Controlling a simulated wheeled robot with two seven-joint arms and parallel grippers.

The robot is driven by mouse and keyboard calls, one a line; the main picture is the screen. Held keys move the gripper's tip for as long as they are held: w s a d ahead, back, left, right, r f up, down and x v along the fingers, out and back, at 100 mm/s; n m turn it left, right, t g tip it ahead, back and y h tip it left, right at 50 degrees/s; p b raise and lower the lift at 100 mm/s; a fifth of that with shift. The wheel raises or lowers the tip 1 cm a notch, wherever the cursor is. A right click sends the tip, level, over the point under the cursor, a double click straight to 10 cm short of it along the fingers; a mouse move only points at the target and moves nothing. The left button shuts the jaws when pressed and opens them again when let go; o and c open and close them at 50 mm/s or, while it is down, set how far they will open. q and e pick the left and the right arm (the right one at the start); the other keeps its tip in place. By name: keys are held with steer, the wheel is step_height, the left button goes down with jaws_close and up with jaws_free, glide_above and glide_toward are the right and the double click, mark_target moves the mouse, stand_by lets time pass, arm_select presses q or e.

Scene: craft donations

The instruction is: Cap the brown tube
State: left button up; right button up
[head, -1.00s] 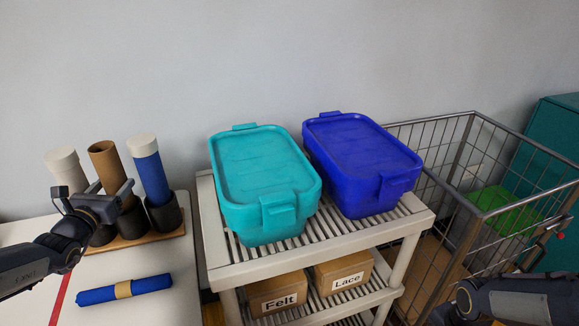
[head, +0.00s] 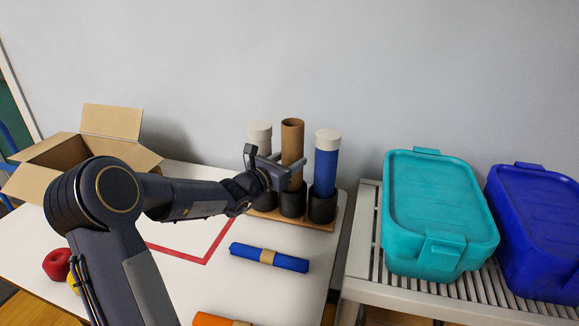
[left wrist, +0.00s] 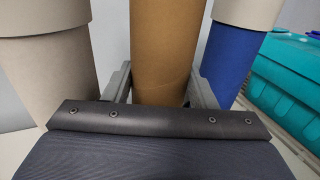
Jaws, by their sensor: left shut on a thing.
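The brown tube (head: 292,139) stands upright in the middle cup of a dark three-cup holder (head: 292,203). Its top is open, with no cap on it. My left gripper (head: 286,168) is shut on the brown tube, around its side below the rim. In the left wrist view the brown tube (left wrist: 165,50) stands between the two fingers. A white tube with a pale cap (head: 259,134) stands to its left, and a blue tube (head: 326,172) with a white cap (head: 328,138) to its right. I see no loose cap. My right gripper is out of view.
A rolled blue bundle (head: 269,257) lies in front of the holder. An orange roll (head: 215,320) is at the front edge of view. An open cardboard box (head: 110,122) stands back left. A teal bin (head: 437,205) and a blue bin (head: 540,230) sit on the slatted cart (head: 366,235).

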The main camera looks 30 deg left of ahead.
mark_target(285, 129)
arm_select(q)
step_height(285, 129, up, 10)
steer(key=shift+f+p, duration=0.2)
steer(key=shift+p, duration=0.75)
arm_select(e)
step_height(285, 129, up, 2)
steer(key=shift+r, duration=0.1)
arm_select(q)
steer(key=s+d, duration=0.2)
steer(key=s, duration=0.7)
steer(key=s+d, duration=0.2)
steer(key=s, duration=0.8)
steer(key=shift+d+f+b, duration=0.15)
steer(key=shift+d+b, duration=0.15)
steer(key=shift+b, duration=0.15)
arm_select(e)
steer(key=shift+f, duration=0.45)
arm_select(q)
steer(key=o, duration=0.4)
steer(key=c, duration=0.8)
